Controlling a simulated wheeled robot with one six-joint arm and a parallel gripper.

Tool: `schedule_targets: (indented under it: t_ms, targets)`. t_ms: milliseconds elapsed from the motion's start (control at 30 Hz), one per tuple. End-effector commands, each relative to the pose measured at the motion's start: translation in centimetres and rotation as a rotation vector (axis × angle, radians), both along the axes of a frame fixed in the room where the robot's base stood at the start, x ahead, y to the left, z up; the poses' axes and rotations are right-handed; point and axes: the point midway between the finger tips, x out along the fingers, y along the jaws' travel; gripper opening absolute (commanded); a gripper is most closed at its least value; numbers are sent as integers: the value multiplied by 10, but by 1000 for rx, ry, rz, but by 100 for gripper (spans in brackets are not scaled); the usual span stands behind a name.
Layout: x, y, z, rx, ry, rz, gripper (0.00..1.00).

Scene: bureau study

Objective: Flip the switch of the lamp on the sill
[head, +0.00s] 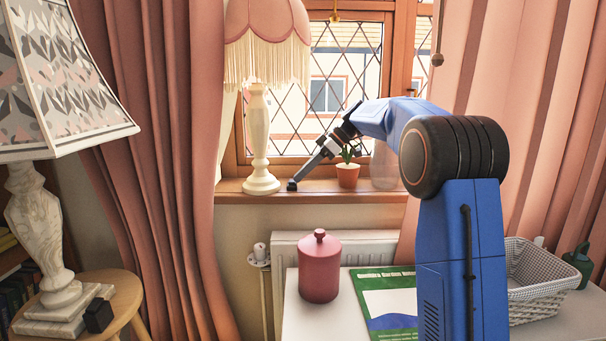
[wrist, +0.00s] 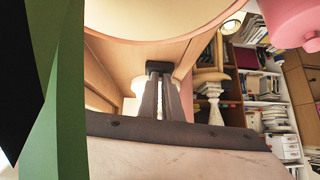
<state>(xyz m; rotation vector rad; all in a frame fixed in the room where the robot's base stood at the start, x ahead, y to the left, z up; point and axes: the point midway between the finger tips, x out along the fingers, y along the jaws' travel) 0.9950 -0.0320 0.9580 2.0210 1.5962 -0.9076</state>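The lamp on the sill (head: 259,140) has a cream turned base and a pink fringed shade. It stands upright on the wooden window sill (head: 230,190), left of my gripper. A small black block (head: 292,186), which looks like its switch, sits on the sill just right of the lamp base. It also shows as a dark block (wrist: 160,66) at my fingertips in the wrist view. My gripper (head: 300,178) reaches down and left to it; its fingers (wrist: 161,80) are close together and look shut. I cannot tell whether they touch the block.
A terracotta pot with a plant (head: 347,175) stands close right of my gripper, with a glass jar (head: 384,165) beyond it. A pink canister (head: 319,268) stands on the white desk below. Another lamp (head: 40,235) and black block (head: 98,315) are on a stool (head: 122,290) at left.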

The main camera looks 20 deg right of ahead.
Motion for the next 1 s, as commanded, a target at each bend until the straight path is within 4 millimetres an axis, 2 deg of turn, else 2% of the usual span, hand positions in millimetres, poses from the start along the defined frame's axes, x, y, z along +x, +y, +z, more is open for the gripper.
schedule_targets:
  t_ms: [33,100,267,700,833,1000]
  targets:
    - [-2,6,-6,4,14,12,0]
    - [-2,6,-6,4,14,12,0]
    - [-2,6,3,5,12,13,0]
    - [-1,-1,78,2,0,2,0]
    - [0,-2,93,3,-2,1,0]
    - [-1,-3,100,2,-1,0,0]
